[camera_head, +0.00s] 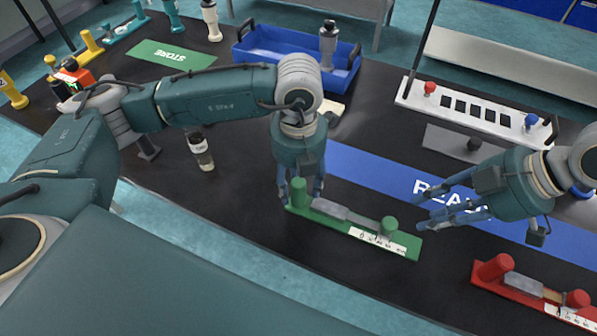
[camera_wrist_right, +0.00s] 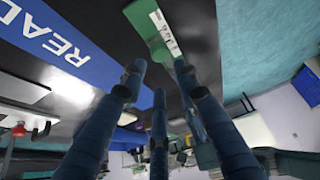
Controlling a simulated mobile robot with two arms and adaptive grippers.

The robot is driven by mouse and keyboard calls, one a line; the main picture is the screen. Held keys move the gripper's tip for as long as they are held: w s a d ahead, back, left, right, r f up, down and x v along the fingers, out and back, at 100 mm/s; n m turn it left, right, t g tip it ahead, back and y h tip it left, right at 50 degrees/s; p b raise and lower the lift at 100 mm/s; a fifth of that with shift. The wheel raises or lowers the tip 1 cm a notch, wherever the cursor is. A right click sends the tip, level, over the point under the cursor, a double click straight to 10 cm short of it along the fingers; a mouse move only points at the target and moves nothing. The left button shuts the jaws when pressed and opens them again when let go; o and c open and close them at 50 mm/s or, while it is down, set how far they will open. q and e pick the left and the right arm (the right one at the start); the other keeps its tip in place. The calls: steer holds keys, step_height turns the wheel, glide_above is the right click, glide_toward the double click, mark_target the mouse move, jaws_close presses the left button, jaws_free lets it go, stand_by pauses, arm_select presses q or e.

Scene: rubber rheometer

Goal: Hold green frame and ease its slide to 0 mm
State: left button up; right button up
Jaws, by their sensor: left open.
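The green frame (camera_head: 408,245) lies on the black table with a green post (camera_head: 299,188) at its left end, a grey slide bar (camera_head: 345,216) and a green knob (camera_head: 388,227) beside a white printed scale. I cannot read the slide's value. My left gripper (camera_head: 303,192) points down with open fingers around the left post; contact is unclear. My right gripper (camera_head: 428,207) is open and empty, pointing left, above and to the right of the frame. In the right wrist view, the green frame's scale end (camera_wrist_right: 152,32) shows beyond the right gripper's spread fingers (camera_wrist_right: 158,80).
A red frame (camera_head: 490,276) lies at right. A blue READ mat (camera_head: 372,178) is behind the green frame. A blue tray (camera_head: 262,57), a white board with red and blue knobs (camera_head: 412,94) and a small bottle (camera_head: 202,152) stand farther around. A green STORE mat (camera_head: 170,55) lies far left.

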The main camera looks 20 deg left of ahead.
arm_select(q)
steer(key=shift+f, duration=0.3)
